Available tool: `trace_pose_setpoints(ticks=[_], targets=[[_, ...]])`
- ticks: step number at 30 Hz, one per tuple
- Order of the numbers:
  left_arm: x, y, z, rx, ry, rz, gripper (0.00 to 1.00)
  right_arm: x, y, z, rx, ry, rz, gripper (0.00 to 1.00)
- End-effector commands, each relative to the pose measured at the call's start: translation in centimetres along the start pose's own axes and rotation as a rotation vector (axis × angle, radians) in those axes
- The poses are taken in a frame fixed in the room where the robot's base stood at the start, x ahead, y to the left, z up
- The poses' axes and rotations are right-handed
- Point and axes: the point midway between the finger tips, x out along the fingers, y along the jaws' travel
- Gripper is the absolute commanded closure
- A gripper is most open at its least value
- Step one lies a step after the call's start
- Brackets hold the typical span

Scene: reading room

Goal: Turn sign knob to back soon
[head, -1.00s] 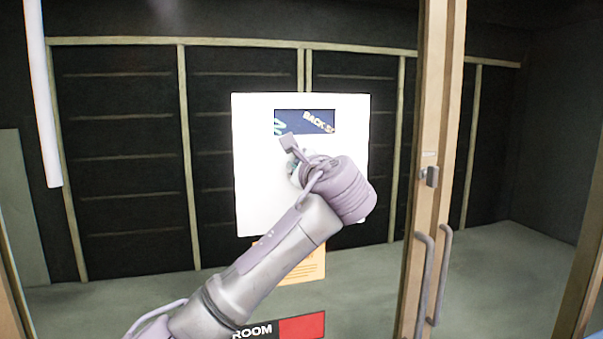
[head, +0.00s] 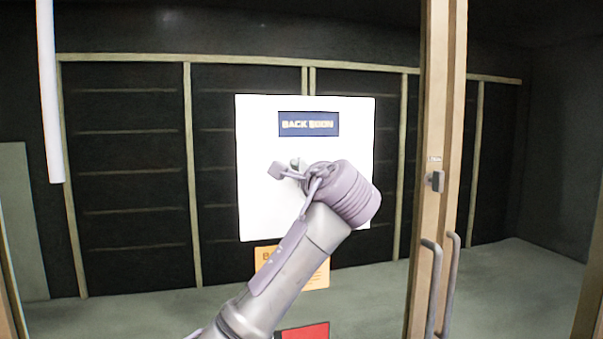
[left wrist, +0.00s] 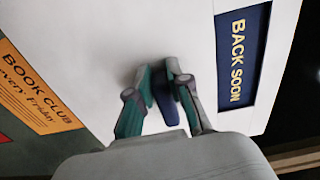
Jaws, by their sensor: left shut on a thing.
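The white sign board (head: 258,205) hangs in the middle of the head view. Its blue window (head: 308,123) shows BACK SOON, level and centred; in the left wrist view the window (left wrist: 242,58) reads BACK SOON too. My left gripper (head: 290,168) is at the board's middle, below the window. In the left wrist view my left gripper (left wrist: 166,82) is shut on the dark blue knob (left wrist: 169,108), close against the board. In the head view my wrist and fingers mostly hide the knob. My right gripper is not in view.
An orange book club notice (head: 318,274) is below the board, partly behind my left arm. A red sign (head: 305,331) is at the bottom edge. A wooden door post (head: 437,120) with a lock and vertical handles (head: 432,290) stands to the right.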

Motion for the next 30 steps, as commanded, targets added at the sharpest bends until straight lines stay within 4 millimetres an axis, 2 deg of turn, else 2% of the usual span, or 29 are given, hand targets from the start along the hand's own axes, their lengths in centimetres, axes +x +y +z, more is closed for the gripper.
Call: trace_pose_setpoints(ticks=[11,12,15,16,25,30], targets=[[0.0,0.2,0.0,-0.004,0.0,0.006,1.0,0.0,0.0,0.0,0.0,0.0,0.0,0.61],[0.0,0.2,0.0,-0.004,0.0,0.006,0.75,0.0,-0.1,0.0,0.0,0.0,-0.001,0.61],[0.0,0.2,0.0,-0.004,0.0,0.005,0.58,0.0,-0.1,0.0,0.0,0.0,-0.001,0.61],[0.0,0.2,0.0,-0.004,0.0,0.005,0.56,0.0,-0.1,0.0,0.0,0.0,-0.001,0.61],[-0.1,0.1,0.0,-0.003,0.0,0.002,0.56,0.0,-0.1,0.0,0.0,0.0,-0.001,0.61],[-2.0,0.1,-0.1,-0.004,0.003,0.0,0.56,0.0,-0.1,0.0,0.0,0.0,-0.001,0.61]])
